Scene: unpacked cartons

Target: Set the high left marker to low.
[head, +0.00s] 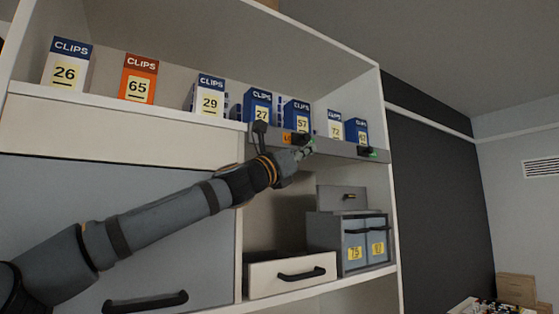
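A grey rail (340,149) runs along the front edge of the upper right shelf. At its left part is an orange marker label (287,138), partly covered by my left gripper; its lettering is too small to read surely. A dark piece with some green sits just right of it, at the fingertips. A second marker (367,152), dark with green, is further right on the rail. My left gripper (306,149) is at the left marker, close to or touching it. Its finger opening is too small to make out. My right gripper is not in view.
Several clips boxes stand on the shelf above, including an orange one (139,79) and a blue one (257,106). Below are grey bins (353,240) and a white drawer (262,279).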

